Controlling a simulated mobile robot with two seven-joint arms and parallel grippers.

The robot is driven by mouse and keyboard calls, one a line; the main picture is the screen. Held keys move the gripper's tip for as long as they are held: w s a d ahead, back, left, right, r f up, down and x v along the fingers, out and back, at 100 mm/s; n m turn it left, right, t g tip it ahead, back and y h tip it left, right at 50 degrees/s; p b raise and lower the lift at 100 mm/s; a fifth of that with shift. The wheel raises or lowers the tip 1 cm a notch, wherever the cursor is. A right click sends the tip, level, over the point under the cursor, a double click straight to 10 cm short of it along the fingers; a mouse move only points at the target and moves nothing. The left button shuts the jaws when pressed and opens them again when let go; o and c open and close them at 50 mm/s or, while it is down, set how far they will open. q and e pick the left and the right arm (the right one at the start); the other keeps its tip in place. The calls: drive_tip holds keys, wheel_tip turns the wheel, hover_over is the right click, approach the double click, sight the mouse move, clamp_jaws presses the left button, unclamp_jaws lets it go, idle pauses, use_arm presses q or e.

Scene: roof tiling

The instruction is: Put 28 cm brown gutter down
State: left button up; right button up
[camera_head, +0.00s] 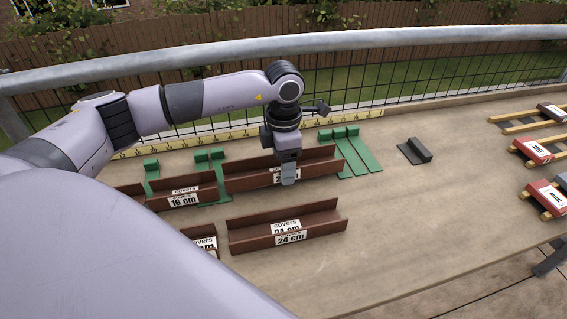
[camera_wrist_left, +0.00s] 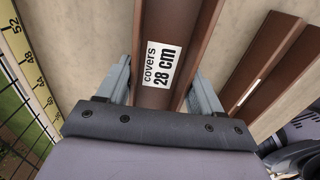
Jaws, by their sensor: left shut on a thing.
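The 28 cm brown gutter (camera_head: 322,163) is an open channel with a white label. In the head view it lies lengthwise in line with the 16 cm gutter (camera_head: 157,203), its right end close to green brackets (camera_head: 352,150). My left gripper (camera_head: 289,172) comes down over it and is shut on it at the label. In the left wrist view the gutter (camera_wrist_left: 161,22) runs between the two fingers, with "covers 28 cm" readable. The gripper hides part of the label in the head view. I cannot tell whether the gutter touches what is under it. My right gripper is not in view.
A 24 cm gutter (camera_head: 325,219) lies in front, with a shorter gutter (camera_head: 203,232) left of it. A yellow ruler (camera_head: 235,131) runs along the back. A dark grey piece (camera_head: 415,151) and red blocks on wood (camera_head: 535,150) lie right. The board's middle right is clear.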

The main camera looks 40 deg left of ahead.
use_arm(q)
drive_tip(key=shift+f, duration=0.3)
drive_tip(key=shift+f, duration=0.1)
drive_tip(key=shift+f+b, duration=0.3)
drive_tip(key=o, duration=1.2)
drive_tip(key=shift+r+p, duration=0.4)
drive_tip(key=shift+r, duration=0.05)
wheel_tip(320, 180, up, 12)
drive_tip(key=shift+f+b, duration=0.1)
drive_tip(key=shift+b, duration=0.2)
drive_tip(key=shift+d, duration=0.1)
